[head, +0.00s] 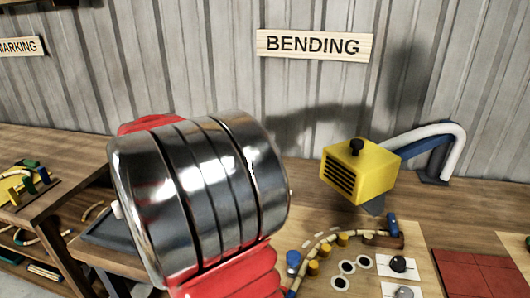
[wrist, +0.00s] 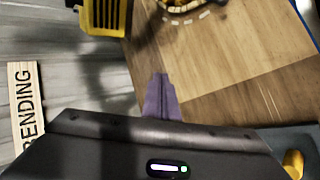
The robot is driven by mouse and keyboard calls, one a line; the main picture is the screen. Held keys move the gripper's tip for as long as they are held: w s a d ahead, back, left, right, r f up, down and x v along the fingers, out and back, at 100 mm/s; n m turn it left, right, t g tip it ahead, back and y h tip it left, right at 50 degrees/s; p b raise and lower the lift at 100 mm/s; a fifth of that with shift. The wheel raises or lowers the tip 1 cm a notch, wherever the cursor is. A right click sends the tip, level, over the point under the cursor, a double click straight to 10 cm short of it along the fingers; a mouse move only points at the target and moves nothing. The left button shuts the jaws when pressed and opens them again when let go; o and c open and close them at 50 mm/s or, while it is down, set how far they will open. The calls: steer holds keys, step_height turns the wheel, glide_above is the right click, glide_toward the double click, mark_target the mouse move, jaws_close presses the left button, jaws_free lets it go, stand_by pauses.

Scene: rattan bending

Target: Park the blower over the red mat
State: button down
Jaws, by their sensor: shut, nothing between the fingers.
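The blower (head: 358,170) is a yellow box with dark slats and a black knob on top. It hangs on a blue and white jointed arm (head: 440,150) above the back of the bench. The red mat (head: 482,275) lies on the bench at the lower right, to the right of the blower and nearer me. In the wrist view the blower's slatted end (wrist: 104,16) is cut by the top edge. My gripper (wrist: 161,82) is shut and empty, apart from the blower. It is hidden in the head view, and the mat is not in the wrist view.
A wooden board (head: 325,235) carries a curved rattan strip (head: 345,238) between yellow and blue pegs. White discs and two cards with knobs lie before it. A BENDING sign (head: 315,45) hangs on the wall. Another bench (head: 45,150) stands at the left.

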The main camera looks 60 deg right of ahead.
steer(key=s+d+m+g+h, duration=0.1)
steer(key=s+d+g, duration=0.2)
steer(key=d, duration=0.7)
steer(key=s+d+m+g+h, duration=0.2)
steer(key=s+d+g, duration=0.1)
steer(key=d, duration=0.8)
steer(key=shift+d+f+g, duration=0.2)
steer(key=shift+f+g, duration=0.2)
steer(key=shift+g, duration=0.5)
steer(key=shift+s, duration=0.1)
steer(key=s+d, duration=0.4)
steer(key=s, duration=0.6)
steer(key=shift+s+d, duration=0.2)
steer(key=shift+s, duration=0.15)
steer(key=shift+a, duration=0.15)
